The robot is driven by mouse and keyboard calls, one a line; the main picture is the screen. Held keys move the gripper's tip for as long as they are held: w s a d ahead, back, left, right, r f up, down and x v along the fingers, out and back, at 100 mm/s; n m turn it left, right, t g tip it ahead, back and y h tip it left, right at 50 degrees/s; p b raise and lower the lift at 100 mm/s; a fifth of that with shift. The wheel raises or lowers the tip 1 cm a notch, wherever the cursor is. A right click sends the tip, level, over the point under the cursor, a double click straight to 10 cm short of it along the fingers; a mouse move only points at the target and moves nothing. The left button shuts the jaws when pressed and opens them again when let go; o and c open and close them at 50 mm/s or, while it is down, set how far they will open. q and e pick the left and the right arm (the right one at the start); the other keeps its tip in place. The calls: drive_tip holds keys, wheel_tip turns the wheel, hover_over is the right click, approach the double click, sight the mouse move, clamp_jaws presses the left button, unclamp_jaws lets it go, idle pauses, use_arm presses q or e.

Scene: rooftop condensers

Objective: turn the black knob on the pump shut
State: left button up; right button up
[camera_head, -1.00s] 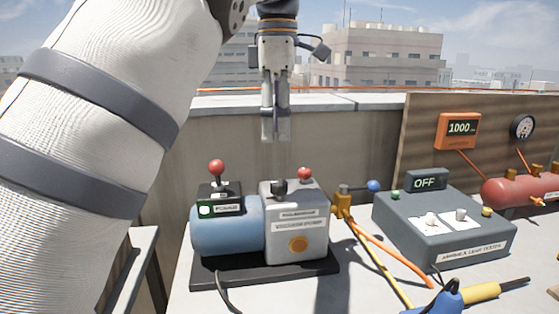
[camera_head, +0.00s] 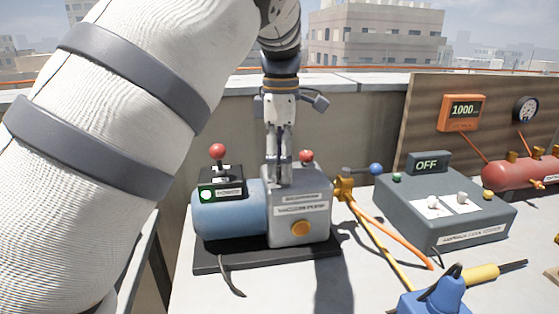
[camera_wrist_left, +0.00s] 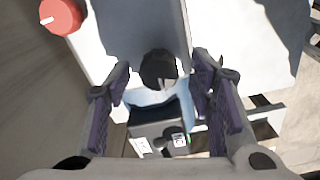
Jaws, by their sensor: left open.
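The vacuum pump (camera_head: 298,215) stands on the table, with a grey box body and a blue cylinder (camera_head: 225,218). My left gripper (camera_head: 279,178) points straight down at the top of the grey body and is open. In the left wrist view, the black knob (camera_wrist_left: 158,68) is round with a pale mark and appears between the two open fingers, with gaps on both sides. Whether the fingertips reach down beside it I cannot tell. In the head view the fingers hide most of the knob. My right gripper is out of view.
A red ball-topped lever (camera_head: 217,152) stands on the pump's switch box, left of my fingers. A red cap (camera_head: 306,156) is close on the right, also in the wrist view (camera_wrist_left: 61,16). A brass valve with hoses (camera_head: 344,188) and a grey tester box (camera_head: 445,205) stand further right.

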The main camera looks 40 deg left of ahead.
use_arm(q)
drive_tip(key=shift+c, duration=0.3)
drive_tip(key=c, duration=1.1)
drive_tip(key=shift+m, duration=0.3)
drive_tip(key=m, duration=0.3)
drive_tip(key=shift+m, duration=0.4)
drive_tip(key=m, duration=0.4)
drive_tip(key=shift+w, duration=0.1)
drive_tip(key=m, duration=0.5)
drive_tip(key=shift+m, duration=2.2)
